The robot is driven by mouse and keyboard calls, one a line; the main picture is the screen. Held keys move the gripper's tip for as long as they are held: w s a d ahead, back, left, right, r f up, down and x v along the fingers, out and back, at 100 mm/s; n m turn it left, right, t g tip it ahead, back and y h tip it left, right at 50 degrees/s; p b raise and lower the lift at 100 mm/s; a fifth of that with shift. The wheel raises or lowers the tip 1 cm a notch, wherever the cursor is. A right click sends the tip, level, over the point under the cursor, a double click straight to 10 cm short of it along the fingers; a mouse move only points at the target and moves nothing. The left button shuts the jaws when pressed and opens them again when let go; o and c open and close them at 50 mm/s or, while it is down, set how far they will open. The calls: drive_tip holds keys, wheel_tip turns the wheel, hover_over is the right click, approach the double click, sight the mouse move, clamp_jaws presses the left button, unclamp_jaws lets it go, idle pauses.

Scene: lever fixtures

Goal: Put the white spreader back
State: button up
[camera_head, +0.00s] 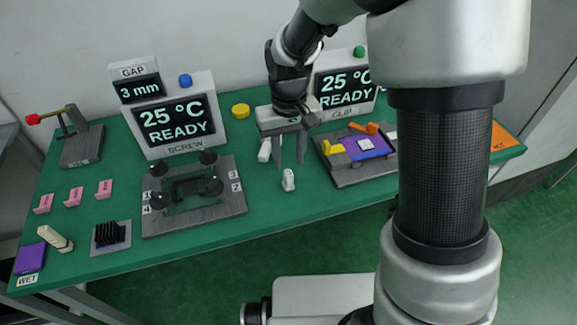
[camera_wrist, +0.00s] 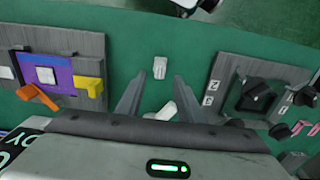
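Two small white pieces are near my gripper (camera_head: 289,162), and I cannot tell which is the white spreader. One white piece (camera_head: 288,180) stands on the green table just in front of the fingers; the wrist view shows it just beyond the fingertips, between their lines (camera_wrist: 160,67). The other white piece (camera_head: 265,150) is by the left finger in the head view and closer to the palm in the wrist view (camera_wrist: 165,111). My gripper is open, pointing down, with nothing between its fingertips (camera_wrist: 156,82). A cream, block-like piece (camera_head: 55,238) is at the table's front left.
The CLIP fixture (camera_head: 350,176) with orange and yellow levers stands right of my gripper. The SCREW fixture (camera_head: 230,204) with black knobs is left. A purple pad (camera_head: 30,257), black finned block (camera_head: 110,235) and pink tags (camera_head: 74,196) lie further left. Display boxes stand behind.

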sight(289, 172)
drive_tip(key=s+d+r+m+t, duration=0.15)
drive_tip(key=s+d+r, duration=0.25)
drive_tip(key=r, duration=0.5)
drive_tip(key=s+d+r+t, duration=0.2)
drive_tip(key=s+d+r, duration=0.2)
drive_tip(key=r, duration=0.5)
drive_tip(key=s+d+r+m+t, duration=0.1)
drive_tip(key=s+d, duration=0.3)
drive_tip(key=s, duration=0.4)
drive_tip(key=shift+s+d+r+m+t+p, duration=0.3)
drive_tip(key=shift+r+t, duration=0.25)
drive_tip(key=shift+r, duration=0.3)
